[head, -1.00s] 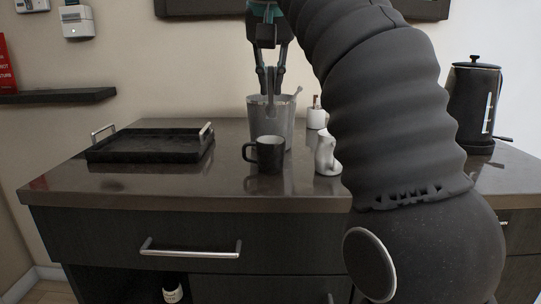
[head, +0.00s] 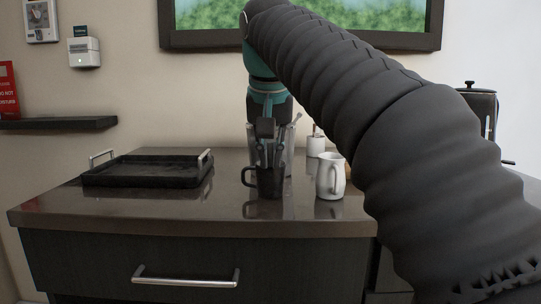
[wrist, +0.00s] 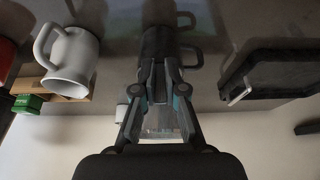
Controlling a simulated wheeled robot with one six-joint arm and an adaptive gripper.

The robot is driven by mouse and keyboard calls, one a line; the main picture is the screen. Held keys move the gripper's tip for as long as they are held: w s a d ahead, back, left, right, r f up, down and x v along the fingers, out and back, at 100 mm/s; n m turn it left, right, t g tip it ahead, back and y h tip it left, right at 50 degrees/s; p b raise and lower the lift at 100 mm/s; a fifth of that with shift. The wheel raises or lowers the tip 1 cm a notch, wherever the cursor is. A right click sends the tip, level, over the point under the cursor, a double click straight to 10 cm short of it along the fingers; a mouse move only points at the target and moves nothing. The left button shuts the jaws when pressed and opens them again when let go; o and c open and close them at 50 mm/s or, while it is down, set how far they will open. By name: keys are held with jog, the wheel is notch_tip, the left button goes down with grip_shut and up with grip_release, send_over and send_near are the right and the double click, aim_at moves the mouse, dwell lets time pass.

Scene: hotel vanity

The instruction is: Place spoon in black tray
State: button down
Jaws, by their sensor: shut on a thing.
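My gripper (head: 267,163) is low over the counter, its fingers shut at the top of an upright black mug (head: 269,185). In the wrist view the dark mug (wrist: 160,42) lies at the fingertips; the exact contact is hard to see. The grey cup (head: 287,158) stands just behind and is partly hidden by my gripper. A thin handle (head: 298,118), perhaps the spoon's, sticks up from its right side; its lower part is hidden. The black tray (head: 146,176) lies at the left of the counter and looks empty; it also shows in the wrist view (wrist: 275,75).
A dark kettle (head: 482,112) is at the far right, partly hidden by my arm. The counter between tray and mug is clear.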

jog(key=shift+f, duration=0.25)
jog(key=c, duration=1.2)
grip_release()
jog(key=shift+c, duration=0.2)
jog(key=shift+b, duration=0.6)
jog(key=p+v, duration=0.5)
jog(key=v, duration=0.9)
jog(key=shift+s+f, duration=0.1)
